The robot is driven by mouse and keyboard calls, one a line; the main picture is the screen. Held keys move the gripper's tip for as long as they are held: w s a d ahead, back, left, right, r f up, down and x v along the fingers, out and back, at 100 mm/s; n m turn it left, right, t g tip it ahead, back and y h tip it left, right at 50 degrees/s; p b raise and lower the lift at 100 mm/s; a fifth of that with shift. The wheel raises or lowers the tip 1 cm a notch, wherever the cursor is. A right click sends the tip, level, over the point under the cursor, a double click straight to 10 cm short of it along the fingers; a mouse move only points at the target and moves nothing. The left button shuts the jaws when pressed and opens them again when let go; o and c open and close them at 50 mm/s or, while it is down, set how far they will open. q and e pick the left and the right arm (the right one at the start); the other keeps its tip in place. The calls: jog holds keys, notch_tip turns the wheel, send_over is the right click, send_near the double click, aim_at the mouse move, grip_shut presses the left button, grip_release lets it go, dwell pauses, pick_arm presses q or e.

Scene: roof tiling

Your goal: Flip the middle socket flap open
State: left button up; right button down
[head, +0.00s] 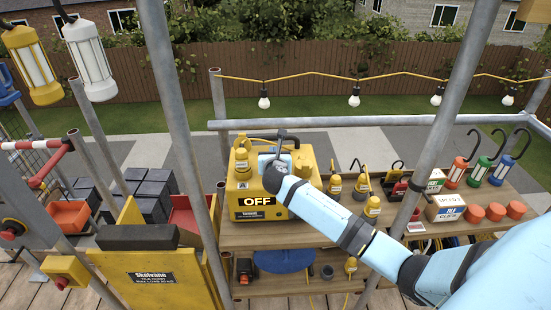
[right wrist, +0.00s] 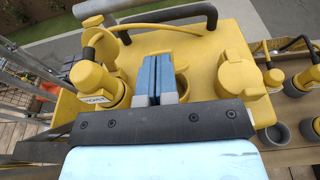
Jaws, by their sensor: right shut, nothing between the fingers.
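The yellow power box (head: 242,190) with an OFF display stands on the wooden shelf; its top fills the right wrist view (right wrist: 215,38). My right gripper (head: 271,163) is over the box top, its blue fingers (right wrist: 157,78) shut together with nothing between them. The middle socket (right wrist: 182,84) is partly hidden behind the fingers; its round rim shows just right of them. I cannot tell clearly how its flap stands. The left socket has a yellow plug (right wrist: 97,82) in it. The right socket's round flap (right wrist: 236,74) is down. My left gripper is not in view.
A dark carry handle (right wrist: 165,14) and a yellow cable (right wrist: 150,27) cross the back of the box. Yellow plugs (head: 371,207) and other gear stand to its right on the shelf. Scaffold poles (head: 185,110) rise in front on both sides.

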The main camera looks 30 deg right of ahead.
jog(key=shift+s+f, duration=0.2)
jog(key=shift+f, duration=0.3)
jog(key=shift+s+f, duration=0.2)
jog(key=shift+f, duration=0.3)
jog(key=shift+s+a+p, duration=0.15)
jog(key=shift+a+p, duration=0.1)
jog(key=shift+p, duration=0.65)
jog(key=shift+s+a+f+g, duration=0.1)
jog(key=shift+a+f+g, duration=0.05)
jog(key=shift+a+g, duration=0.15)
jog(key=shift+s, duration=0.2)
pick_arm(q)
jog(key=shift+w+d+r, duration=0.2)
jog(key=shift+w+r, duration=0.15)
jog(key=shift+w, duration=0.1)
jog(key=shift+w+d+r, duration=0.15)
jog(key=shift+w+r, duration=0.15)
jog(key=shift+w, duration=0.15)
pick_arm(e)
jog(key=shift+s+a+r, duration=0.1)
jog(key=shift+s+r, duration=0.1)
jog(key=shift+r, duration=0.15)
jog(key=shift+f, duration=0.1)
